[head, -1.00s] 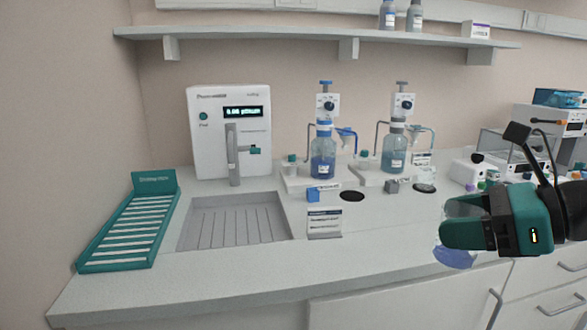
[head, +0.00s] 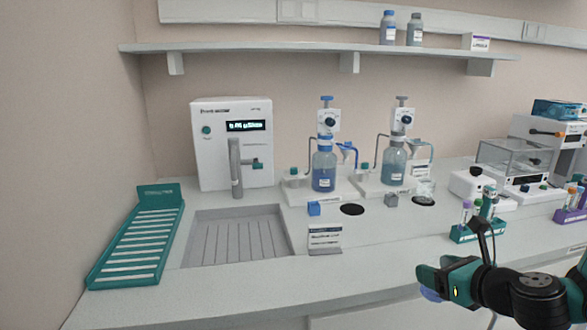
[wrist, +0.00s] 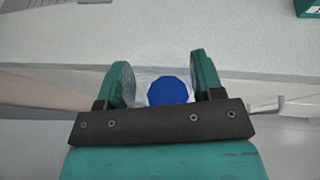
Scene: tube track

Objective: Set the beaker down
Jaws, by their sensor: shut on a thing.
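My gripper (head: 436,279) is at the lower right in the head view, in front of the bench's front edge. In the wrist view my gripper (wrist: 160,78) has its two teal fingers on either side of a clear beaker (wrist: 150,57) with blue liquid (wrist: 168,91) in it. The gripper is shut on this beaker. In the head view only a small blue part of the beaker (head: 431,295) shows below the fingers; the rest is hidden by the gripper.
A sink (head: 238,236), green rack (head: 137,240) and tube rack (head: 465,235) are around.

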